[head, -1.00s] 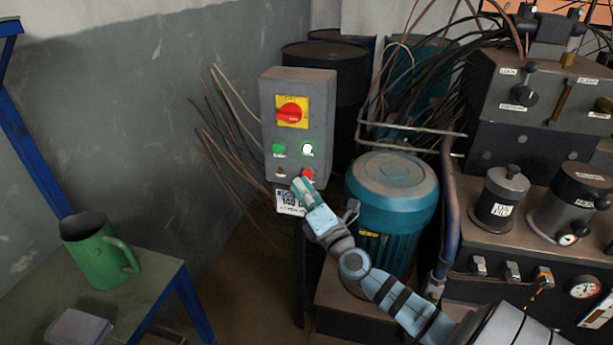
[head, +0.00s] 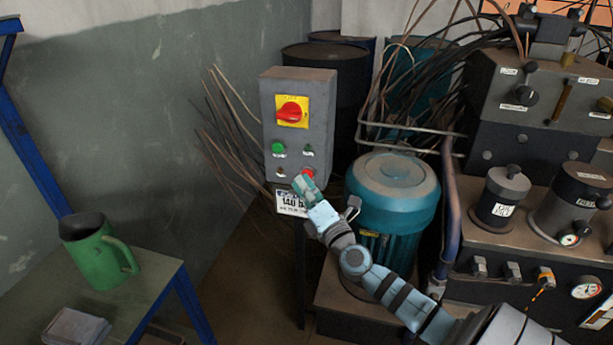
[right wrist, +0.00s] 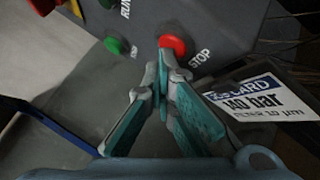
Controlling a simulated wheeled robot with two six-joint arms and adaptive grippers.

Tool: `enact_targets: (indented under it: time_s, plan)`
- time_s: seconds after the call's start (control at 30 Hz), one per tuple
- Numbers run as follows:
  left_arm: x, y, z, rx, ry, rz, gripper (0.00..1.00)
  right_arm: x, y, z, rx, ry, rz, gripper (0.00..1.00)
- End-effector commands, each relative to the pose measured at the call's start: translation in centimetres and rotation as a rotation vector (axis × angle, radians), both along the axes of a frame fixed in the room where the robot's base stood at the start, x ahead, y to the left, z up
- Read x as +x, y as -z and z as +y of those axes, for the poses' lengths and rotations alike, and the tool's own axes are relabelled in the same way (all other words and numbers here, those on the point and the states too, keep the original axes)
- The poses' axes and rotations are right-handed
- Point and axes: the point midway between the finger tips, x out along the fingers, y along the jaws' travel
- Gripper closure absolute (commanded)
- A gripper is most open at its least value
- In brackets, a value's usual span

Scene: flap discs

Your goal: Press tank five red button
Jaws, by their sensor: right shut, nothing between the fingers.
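The grey control box (head: 318,110) stands on a post left of the teal motor. Its red button (head: 308,173) is low on the right of the front. The right wrist view shows this red button (right wrist: 173,44) with the word STOP beside it. My right gripper (head: 302,182) is shut and empty, with its fingertips at the red button's lower edge. In the right wrist view the fingertips (right wrist: 160,70) overlap the button's lower left edge; I cannot tell whether they still touch it. I see no tank five label. My left gripper is not in view.
A "140 bar" card (right wrist: 255,102) hangs below. A green mug (head: 98,250) is on the left table.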

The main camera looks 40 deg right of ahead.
Motion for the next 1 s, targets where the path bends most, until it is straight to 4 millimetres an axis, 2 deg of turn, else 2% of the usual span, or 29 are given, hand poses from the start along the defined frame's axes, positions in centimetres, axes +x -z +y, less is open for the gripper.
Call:
enact_targets:
  time_s: [0.37, 0.53, 0.87, 1.0]
  plan:
    - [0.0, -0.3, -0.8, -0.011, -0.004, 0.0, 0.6, -0.5, -0.1, 0.7, -0.001, 0.0, 0.0, 1.0]
    - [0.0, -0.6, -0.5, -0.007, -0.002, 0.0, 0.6, -1.0, -0.1, 1.4, 0.001, 0.001, -0.001, 1.0]
    - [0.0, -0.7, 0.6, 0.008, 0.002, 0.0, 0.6, -1.1, 0.0, 1.5, 0.0, 0.001, -0.001, 1.0]
    - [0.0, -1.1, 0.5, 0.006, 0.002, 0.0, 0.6, -1.7, -0.1, 2.4, 0.002, -0.001, 0.0, 1.0]
